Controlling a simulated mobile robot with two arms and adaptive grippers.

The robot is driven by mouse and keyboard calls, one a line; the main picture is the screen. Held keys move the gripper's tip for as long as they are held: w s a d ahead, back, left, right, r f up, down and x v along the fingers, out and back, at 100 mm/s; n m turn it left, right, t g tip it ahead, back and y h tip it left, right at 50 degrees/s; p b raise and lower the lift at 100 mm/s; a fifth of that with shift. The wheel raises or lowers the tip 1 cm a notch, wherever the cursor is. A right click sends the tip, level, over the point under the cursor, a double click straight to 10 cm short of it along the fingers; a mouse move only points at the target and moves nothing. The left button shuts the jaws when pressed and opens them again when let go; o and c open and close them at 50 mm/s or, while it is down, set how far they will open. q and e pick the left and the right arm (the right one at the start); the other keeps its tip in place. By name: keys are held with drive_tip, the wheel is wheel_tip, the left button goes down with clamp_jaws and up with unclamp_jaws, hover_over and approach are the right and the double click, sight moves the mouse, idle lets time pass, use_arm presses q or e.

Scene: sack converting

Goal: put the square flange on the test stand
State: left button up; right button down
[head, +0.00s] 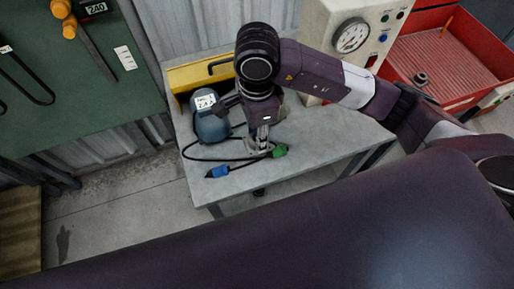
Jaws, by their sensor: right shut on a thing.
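My right gripper (262,138) points down over the grey table, near its front edge. It is shut on a small grey metal piece, which looks like the square flange (257,148); the fingers and the small size hide most of its shape. I cannot tell whether the piece touches the table top. A pale cabinet with a round dial gauge (351,35) and coloured buttons stands behind the table's right side; it may be the test stand, but I cannot be sure. My left gripper is not in view.
On the grey table (318,128), a blue-grey rounded device (211,122) with a black cable lies left of the gripper. A blue plug (218,171) and a green connector (279,151) lie close by. A yellow holder (198,75) is behind. A red tray (455,55) stands right.

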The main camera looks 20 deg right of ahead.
wheel_tip(320, 180, down, 4)
drive_tip(key=shift+r, duration=0.25)
wheel_tip(320, 180, down, 4)
drive_tip(key=shift+f+p, duration=0.2)
drive_tip(key=shift+p, duration=0.45)
drive_tip(key=shift+f+b, duration=0.6)
drive_tip(key=shift+b, duration=0.25)
drive_tip(key=c, duration=1.4)
unclamp_jaws()
